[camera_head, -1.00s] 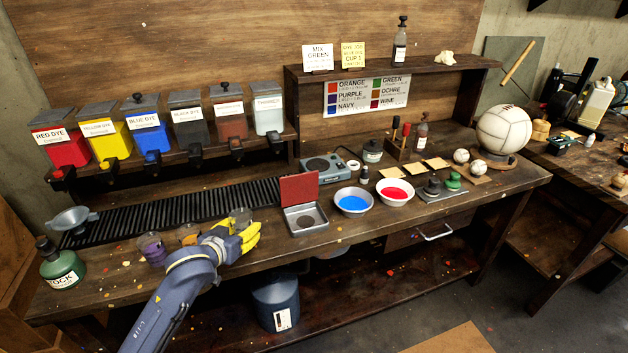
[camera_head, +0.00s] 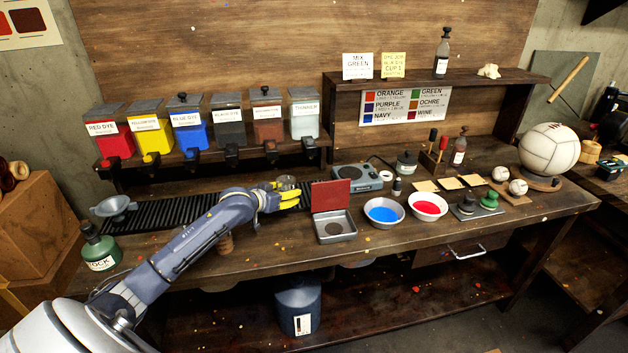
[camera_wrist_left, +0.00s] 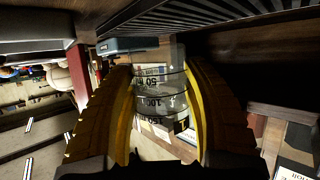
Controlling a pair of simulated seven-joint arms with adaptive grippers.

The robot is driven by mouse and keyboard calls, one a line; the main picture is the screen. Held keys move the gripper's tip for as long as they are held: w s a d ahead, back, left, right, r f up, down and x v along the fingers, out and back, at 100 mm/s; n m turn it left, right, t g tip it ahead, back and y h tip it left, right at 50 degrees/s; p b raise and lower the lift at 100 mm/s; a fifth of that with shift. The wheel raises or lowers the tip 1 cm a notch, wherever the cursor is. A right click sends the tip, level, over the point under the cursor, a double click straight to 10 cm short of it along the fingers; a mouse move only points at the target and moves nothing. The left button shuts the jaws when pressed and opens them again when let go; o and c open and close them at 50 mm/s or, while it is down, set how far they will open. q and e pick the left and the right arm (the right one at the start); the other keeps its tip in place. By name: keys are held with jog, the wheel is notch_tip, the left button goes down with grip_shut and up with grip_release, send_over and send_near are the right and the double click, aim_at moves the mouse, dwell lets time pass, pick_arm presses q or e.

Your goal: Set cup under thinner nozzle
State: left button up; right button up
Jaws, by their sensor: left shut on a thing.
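The clear measuring cup (camera_head: 288,182) is between the yellow fingers of my left gripper (camera_head: 276,196), which is shut on it. In the left wrist view the cup (camera_wrist_left: 158,95) shows dark volume marks between both curved fingers. The thinner dispenser (camera_head: 305,122), pale with a grey lid, is the rightmost on the dye shelf. Its dark nozzle (camera_head: 309,145) is above and a little right of the cup in the head view. The cup is near the right end of the black slatted grate (camera_head: 160,222); I cannot tell whether it touches it. My right gripper is not in view.
An open tin with a red lid (camera_head: 331,196) stands just right of my gripper. Blue (camera_head: 384,211) and red (camera_head: 428,206) bowls stand farther right. A green stock bottle (camera_head: 99,246) is at left.

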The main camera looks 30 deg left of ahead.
aim_at(291, 180)
pick_arm(q)
jog(key=w, duration=1.1)
jog(key=shift+w+d, duration=0.15)
jog(key=shift+w, duration=0.2)
jog(key=w, duration=0.3)
jog(key=shift+f, duration=0.8)
jog(key=shift+s+f, duration=0.1)
jog(key=shift+f, duration=0.5)
jog(key=o, duration=1.2)
jog(key=shift+f, duration=0.2)
jog(key=shift+d, duration=0.1)
jog(key=shift+r, duration=0.15)
jog(key=v, duration=0.6)
jog(key=r+v, duration=0.1)
jog(key=v, duration=0.5)
jog(key=shift+r, duration=0.15)
